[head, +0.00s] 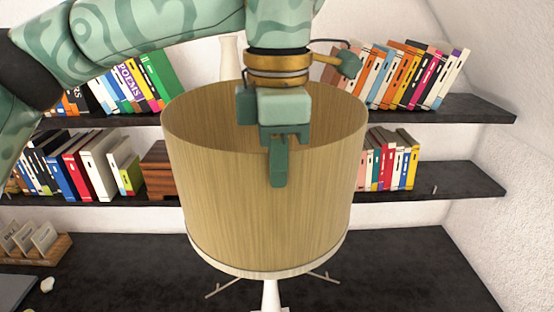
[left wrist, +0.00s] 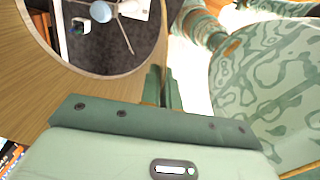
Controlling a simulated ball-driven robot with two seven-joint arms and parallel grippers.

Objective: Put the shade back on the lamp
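The lampshade (head: 230,205) is a wide, beige, wood-grained drum, open at the top, in the middle of the head view. It also shows in the left wrist view (left wrist: 30,75). My left gripper (head: 279,160) is shut on its near rim, with one finger outside the wall; the inner finger is hidden in the head view. A white lamp stem (head: 270,298) shows below the shade's lower edge, with thin prongs at both sides. Through the shade, the left wrist view shows a pale round part (left wrist: 101,11) with thin arms. Whether shade and lamp touch, I cannot tell. My right gripper is out of view.
Dark shelves with books (head: 412,75) stand behind, left and right of the shade. A pale vase (head: 230,58) and a brown wooden box (head: 158,170) stand on them. A card holder (head: 35,245) sits at left. The dark lower surface (head: 420,270) is clear at right.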

